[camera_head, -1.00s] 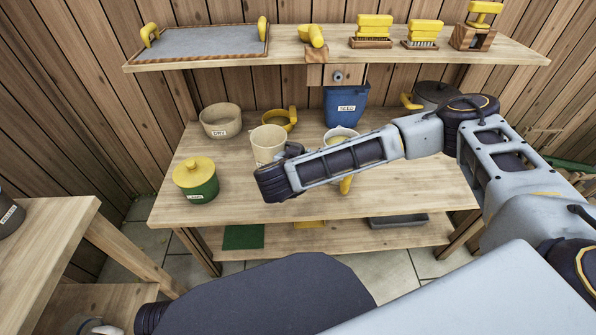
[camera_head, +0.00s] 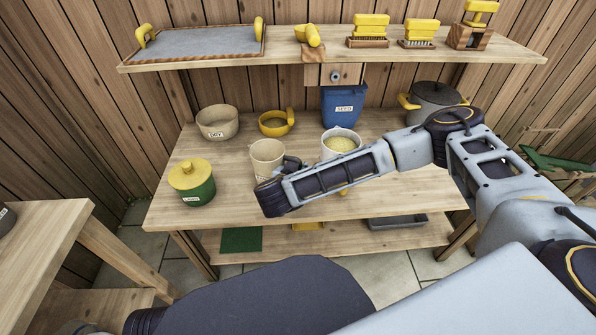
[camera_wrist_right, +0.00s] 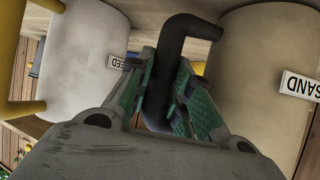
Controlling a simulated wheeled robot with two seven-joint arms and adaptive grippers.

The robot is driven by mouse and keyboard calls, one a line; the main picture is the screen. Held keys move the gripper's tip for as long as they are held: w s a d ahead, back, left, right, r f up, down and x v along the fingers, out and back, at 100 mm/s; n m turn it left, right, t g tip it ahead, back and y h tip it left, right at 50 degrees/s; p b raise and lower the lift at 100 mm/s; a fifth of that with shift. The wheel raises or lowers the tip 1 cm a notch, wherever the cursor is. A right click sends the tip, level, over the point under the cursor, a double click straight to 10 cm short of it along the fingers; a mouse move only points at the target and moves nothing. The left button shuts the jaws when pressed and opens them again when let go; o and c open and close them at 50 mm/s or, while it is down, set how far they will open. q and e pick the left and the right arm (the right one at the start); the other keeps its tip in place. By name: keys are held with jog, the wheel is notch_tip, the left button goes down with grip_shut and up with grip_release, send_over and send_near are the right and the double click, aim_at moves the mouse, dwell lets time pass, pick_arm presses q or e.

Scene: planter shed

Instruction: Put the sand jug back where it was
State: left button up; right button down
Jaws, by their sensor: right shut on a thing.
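The sand jug (camera_head: 267,157) is a beige, open-topped jug at the middle of the workbench (camera_head: 240,203). Its SAND label and dark bent handle show in the right wrist view, with the jug wall (camera_wrist_right: 262,70) at the right. My right gripper (camera_head: 288,168) comes in from the right, its fingers (camera_wrist_right: 168,100) shut on the dark handle. The jug looks upright, at or just above the bench top; its base is partly hidden by my gripper, so I cannot tell if it touches. My left gripper is not in view.
A pale jug of grain (camera_head: 341,143) stands right of the sand jug, partly behind my arm. A shelf (camera_head: 330,57) hangs above.

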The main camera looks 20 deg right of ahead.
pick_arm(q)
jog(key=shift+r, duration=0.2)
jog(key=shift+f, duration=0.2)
pick_arm(e)
jog(key=shift+f, duration=0.1)
jog(key=c, duration=1.7)
grip_release()
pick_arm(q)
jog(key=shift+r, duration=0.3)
pick_arm(e)
jog(key=o, duration=0.4)
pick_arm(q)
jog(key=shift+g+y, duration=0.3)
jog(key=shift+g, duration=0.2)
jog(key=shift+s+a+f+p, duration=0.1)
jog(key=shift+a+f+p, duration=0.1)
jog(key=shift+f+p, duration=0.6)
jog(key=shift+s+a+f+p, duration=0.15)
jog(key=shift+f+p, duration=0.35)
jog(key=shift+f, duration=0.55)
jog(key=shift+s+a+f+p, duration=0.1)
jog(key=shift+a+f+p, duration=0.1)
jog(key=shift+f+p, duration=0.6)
pick_arm(e)
jog(key=v, duration=1.2)
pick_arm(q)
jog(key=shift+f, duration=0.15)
